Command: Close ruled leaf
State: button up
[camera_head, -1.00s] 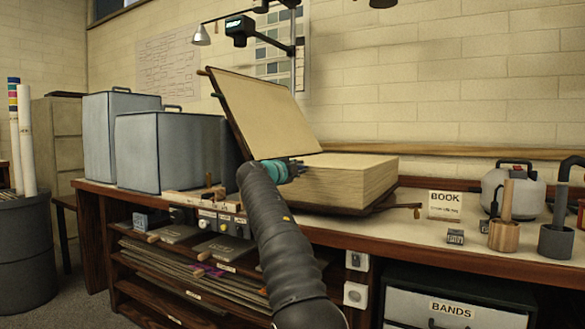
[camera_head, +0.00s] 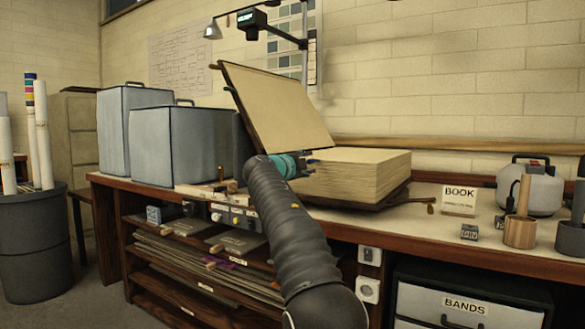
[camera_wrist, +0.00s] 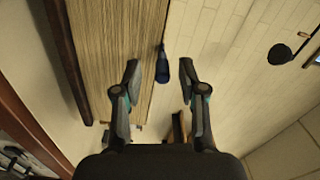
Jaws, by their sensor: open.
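A large book with a thick block of pages (camera_head: 365,172) lies on the bench. Its tan, dark-edged leaf (camera_head: 275,108) stands raised and tilted at the left of the block. My gripper (camera_head: 303,166) is at the leaf's lower edge, beside the near left of the page block. In the wrist view my gripper (camera_wrist: 158,68) has its two fingers spread apart. A small dark blue tab (camera_wrist: 162,68) shows between the fingertips, and I cannot tell if either finger touches it. Striped page edges (camera_wrist: 115,40) lie to its left. My arm hides part of the leaf's lower corner.
Two grey boxes (camera_head: 178,148) stand left of the leaf. A lamp arm (camera_head: 275,32) hangs above and behind it. Shelves and a BANDS drawer (camera_head: 465,308) are below.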

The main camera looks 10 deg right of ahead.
jog(key=v, duration=0.9)
jog(key=shift+s+a, duration=0.2)
jog(key=shift+s, duration=0.05)
